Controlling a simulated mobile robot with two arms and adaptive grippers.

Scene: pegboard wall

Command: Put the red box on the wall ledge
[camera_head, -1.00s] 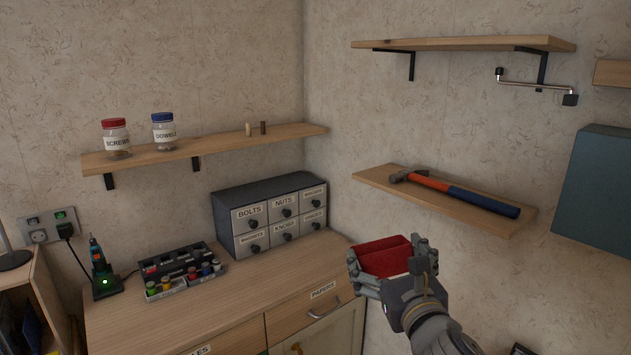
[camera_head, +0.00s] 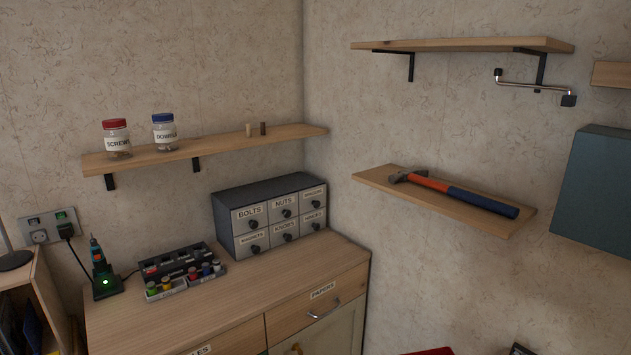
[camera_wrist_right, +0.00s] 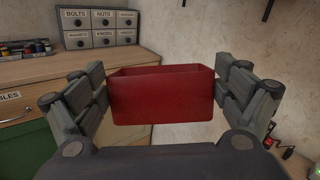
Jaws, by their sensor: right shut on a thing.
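The red box (camera_wrist_right: 161,98) is an open-topped, rectangular bin. In the right wrist view it sits between the fingers of my right gripper (camera_wrist_right: 160,82), which is shut on it from both sides. Wooden ledges are fixed to the walls: one on the left wall (camera_head: 220,142), an upper one on the right wall (camera_head: 450,44) and a lower one on the right wall (camera_head: 375,178). My left gripper is in neither view.
A hammer (camera_head: 455,192) lies along the lower right ledge. Two jars (camera_head: 117,138) and two small pegs stand on the left ledge. The upper right ledge looks bare. A teal box (camera_head: 596,190) is at the right. A drawer unit (camera_head: 270,218) stands on the wooden cabinet (camera_head: 240,303).

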